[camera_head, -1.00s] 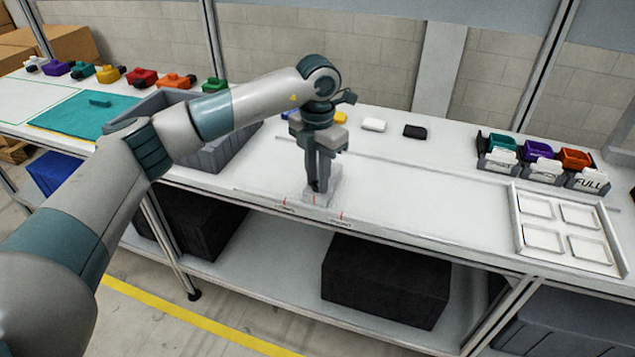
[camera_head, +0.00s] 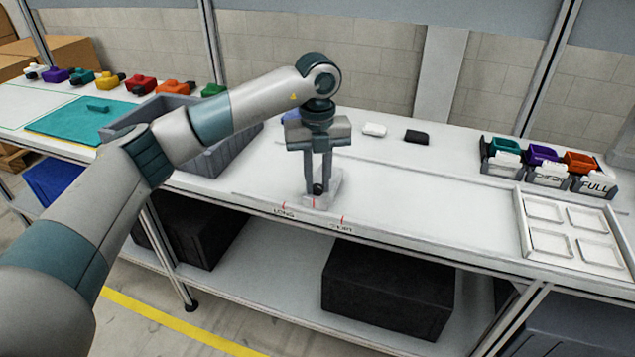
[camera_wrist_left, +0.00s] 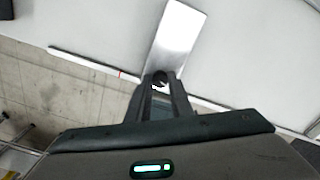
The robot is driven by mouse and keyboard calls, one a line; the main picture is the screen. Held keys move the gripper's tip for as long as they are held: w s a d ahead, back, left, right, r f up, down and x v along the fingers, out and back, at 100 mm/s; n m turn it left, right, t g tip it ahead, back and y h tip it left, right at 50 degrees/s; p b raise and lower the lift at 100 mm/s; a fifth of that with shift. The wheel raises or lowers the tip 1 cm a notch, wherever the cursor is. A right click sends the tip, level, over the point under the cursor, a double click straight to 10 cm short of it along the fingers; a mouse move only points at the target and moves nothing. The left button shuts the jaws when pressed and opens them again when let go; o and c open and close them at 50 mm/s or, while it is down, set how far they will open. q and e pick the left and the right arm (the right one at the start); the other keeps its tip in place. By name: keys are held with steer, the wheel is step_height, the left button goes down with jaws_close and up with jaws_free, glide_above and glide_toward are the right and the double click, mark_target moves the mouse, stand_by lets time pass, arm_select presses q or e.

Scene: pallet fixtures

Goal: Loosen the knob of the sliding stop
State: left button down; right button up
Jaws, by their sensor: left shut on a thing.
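The sliding stop (camera_head: 329,187) is a light grey block near the front edge of the table, close to the red marks labelled LONG and SHORT. Its small black knob (camera_head: 318,189) sits between the fingertips of my left gripper (camera_head: 318,186), which points down and is shut on it. The left wrist view shows the dark knob (camera_wrist_left: 160,78) between the two fingertips (camera_wrist_left: 160,86), with the pale stop (camera_wrist_left: 178,38) extending beyond. The fingers hide part of the knob and stop. My right gripper is not in view.
A grey bin (camera_head: 205,160) stands left of the stop, behind my left arm. A white piece (camera_head: 374,130) and a black piece (camera_head: 416,137) lie behind. The table's middle right is clear.

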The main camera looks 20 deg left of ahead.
arm_select(q)
steer(key=n, duration=0.2)
steer(key=shift+w+r+n, duration=0.1)
steer(key=shift+n, duration=0.3)
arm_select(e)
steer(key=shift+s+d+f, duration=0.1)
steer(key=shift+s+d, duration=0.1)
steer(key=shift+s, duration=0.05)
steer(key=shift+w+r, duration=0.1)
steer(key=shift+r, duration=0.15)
arm_select(q)
steer(key=c, duration=1.6)
jaws_free()
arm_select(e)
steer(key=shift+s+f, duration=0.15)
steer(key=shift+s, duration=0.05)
